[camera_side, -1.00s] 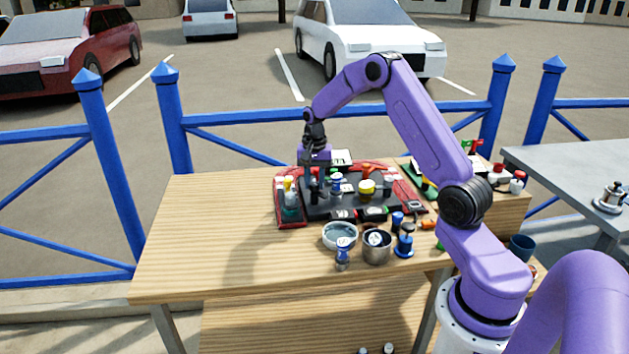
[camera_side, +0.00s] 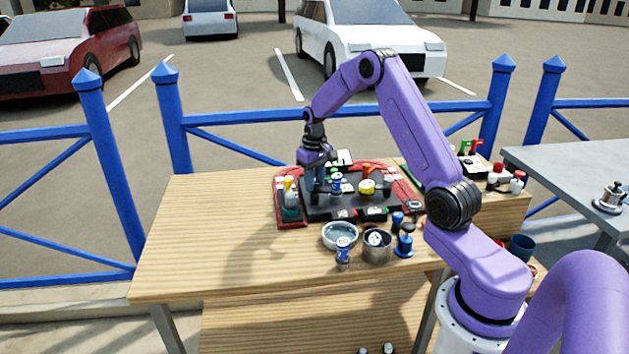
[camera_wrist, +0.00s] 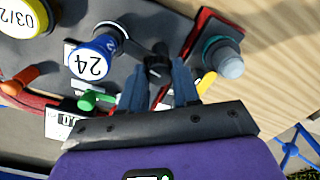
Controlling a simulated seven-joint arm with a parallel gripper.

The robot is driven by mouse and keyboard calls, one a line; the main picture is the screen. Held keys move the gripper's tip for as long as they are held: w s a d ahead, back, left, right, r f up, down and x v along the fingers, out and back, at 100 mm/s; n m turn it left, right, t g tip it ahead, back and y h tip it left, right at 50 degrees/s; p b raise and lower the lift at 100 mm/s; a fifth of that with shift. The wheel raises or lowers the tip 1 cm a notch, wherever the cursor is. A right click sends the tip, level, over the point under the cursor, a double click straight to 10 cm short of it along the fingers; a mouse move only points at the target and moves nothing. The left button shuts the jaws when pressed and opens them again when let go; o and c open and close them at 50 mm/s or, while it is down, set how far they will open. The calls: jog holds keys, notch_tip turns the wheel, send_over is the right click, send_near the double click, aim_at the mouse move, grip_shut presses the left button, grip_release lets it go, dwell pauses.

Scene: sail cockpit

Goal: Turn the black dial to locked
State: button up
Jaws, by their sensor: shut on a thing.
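The black dial (camera_wrist: 157,64) stands on the dark panel (camera_wrist: 142,22) and shows between my two grey-blue fingers in the wrist view. My gripper (camera_wrist: 159,80) is shut on the dial, with one finger on each side of it. In the side view my gripper (camera_side: 317,190) reaches down to the left part of the red-edged dark panel (camera_side: 345,207), and its fingers hide the dial there. I cannot read any locked marking or the dial's exact setting.
Close to my fingers are a blue knob marked 24 (camera_wrist: 95,60), a green lever (camera_wrist: 95,100), a yellow lever (camera_wrist: 206,82) and a grey-topped teal knob (camera_wrist: 226,60). A bowl (camera_side: 340,235) and metal cup (camera_side: 377,246) stand in front. The table's left is clear (camera_side: 210,225).

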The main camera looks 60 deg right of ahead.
jog(key=shift+n, duration=1.1)
jog(key=o, duration=1.1)
jog(key=shift+c, duration=0.2)
notch_tip(320, 180, up, 18)
jog(key=shift+f, duration=0.25)
